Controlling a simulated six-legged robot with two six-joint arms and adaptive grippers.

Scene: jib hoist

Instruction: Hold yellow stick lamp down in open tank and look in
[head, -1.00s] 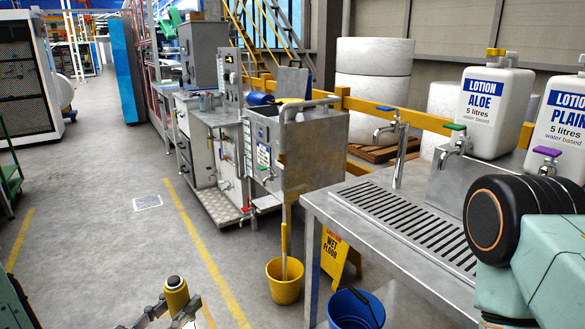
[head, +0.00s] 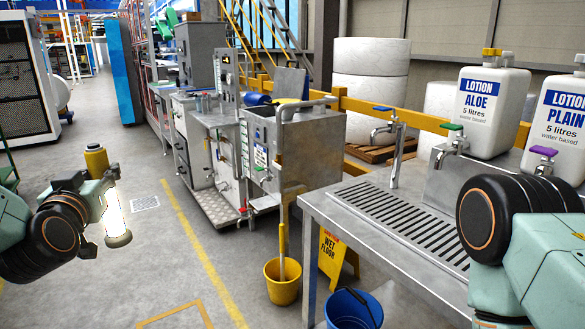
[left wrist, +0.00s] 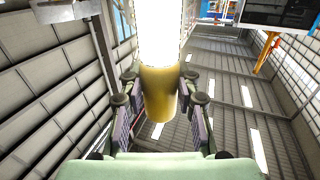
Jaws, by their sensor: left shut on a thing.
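My left gripper (head: 97,190) is shut on the yellow stick lamp (head: 97,160) at the left of the head view. The lamp stands nearly upright, its yellow handle up and its bright white tube pointing down to a pale end. The left wrist view shows the yellow handle (left wrist: 160,92) between both fingers. The steel open tank (head: 308,150) stands near the middle of the head view, to the right of and farther off than the lamp. Its raised lid (head: 291,83) shows behind it; its inside is mostly hidden. My right arm is at the right edge, its gripper out of view.
A steel sink bench (head: 385,240) with taps and lotion bottles (head: 491,110) fills the right. A yellow bucket (head: 283,282), a blue bucket (head: 353,308) and a yellow wet floor sign (head: 331,255) stand near it.

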